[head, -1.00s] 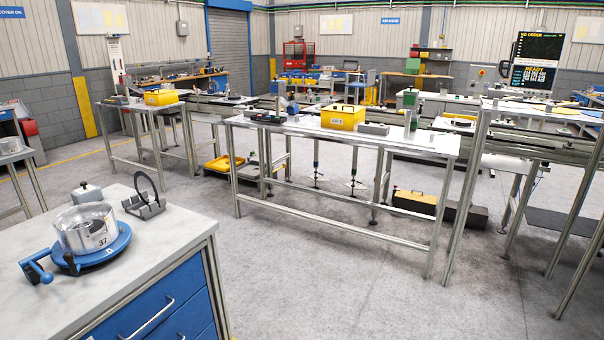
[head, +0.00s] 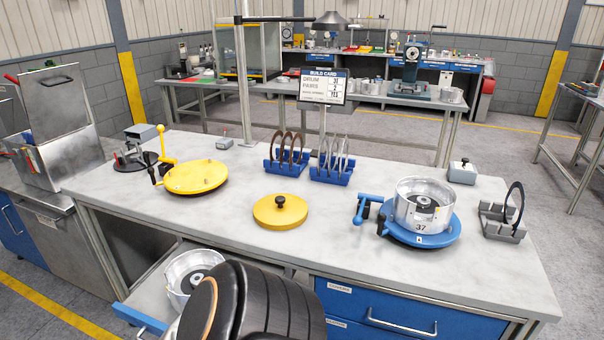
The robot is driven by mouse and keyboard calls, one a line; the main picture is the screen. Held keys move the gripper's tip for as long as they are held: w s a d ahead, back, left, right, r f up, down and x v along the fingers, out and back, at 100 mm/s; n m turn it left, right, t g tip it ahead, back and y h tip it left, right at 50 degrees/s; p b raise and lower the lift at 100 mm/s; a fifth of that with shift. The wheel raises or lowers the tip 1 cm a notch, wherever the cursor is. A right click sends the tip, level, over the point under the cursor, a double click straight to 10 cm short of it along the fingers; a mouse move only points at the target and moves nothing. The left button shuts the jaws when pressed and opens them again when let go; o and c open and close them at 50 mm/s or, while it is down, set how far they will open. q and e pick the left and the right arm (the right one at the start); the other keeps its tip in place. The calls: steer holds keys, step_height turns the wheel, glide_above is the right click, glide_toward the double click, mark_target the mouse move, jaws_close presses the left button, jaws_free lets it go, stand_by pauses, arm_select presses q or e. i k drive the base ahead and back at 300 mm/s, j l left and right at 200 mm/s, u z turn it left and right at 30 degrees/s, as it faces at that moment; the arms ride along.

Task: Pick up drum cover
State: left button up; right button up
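The drum cover looks to be the round yellow lid with a black knob (head: 268,214). It lies flat and alone on the grey bench (head: 335,225), near the front edge in the head view. A silver drum (head: 408,214) marked 37 sits upright on a blue round fixture (head: 440,238) to its right, its top open. Neither of my grippers can be made out. A dark rounded shape (head: 262,305) stands close to the camera at the bottom middle; I cannot tell if it is part of me.
A yellow round fixture (head: 195,177) is left of the lid. Blue racks (head: 286,168) with upright rings stand behind it, before the build card (head: 322,85). An open drawer (head: 145,318) below the bench holds another drum (head: 186,272). A grey ring stand (head: 503,225) is at right.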

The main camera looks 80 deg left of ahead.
mark_target(277, 211)
steer(key=u, duration=1.5)
